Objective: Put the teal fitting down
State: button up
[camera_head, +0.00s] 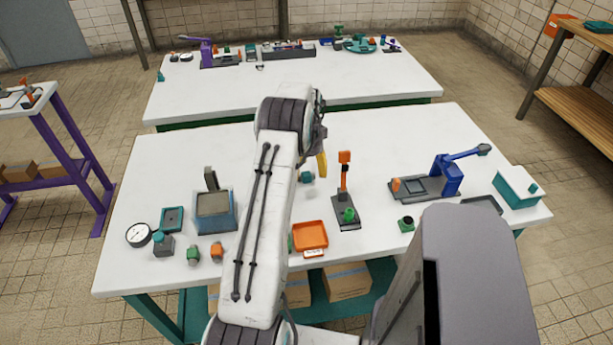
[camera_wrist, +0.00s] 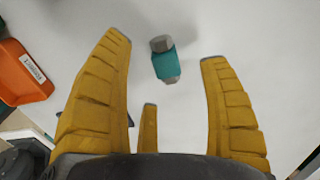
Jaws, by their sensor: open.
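The teal fitting (camera_head: 306,177), a short teal body with grey ends, is on the white tabletop near the middle of the front table. In the wrist view the fitting (camera_wrist: 164,62) lies on its side on the bare white surface. My gripper (camera_wrist: 165,50) is open, its yellow fingers spread wide on either side of the fitting, with visible gaps and no contact. In the head view one yellow finger (camera_head: 321,164) shows beside the fitting; the rest of the gripper is hidden behind my arm.
An orange tray (camera_head: 309,235) with a label sits nearer the front edge; it also shows in the wrist view (camera_wrist: 20,76). An orange-topped stand (camera_head: 344,190) and a blue press (camera_head: 445,178) stand to the right. A grey-topped blue box (camera_head: 214,212) and a gauge (camera_head: 139,235) are left.

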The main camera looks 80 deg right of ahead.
jog(key=shift+f, duration=1.45)
jog(key=shift+o, duration=0.2)
grip_shut()
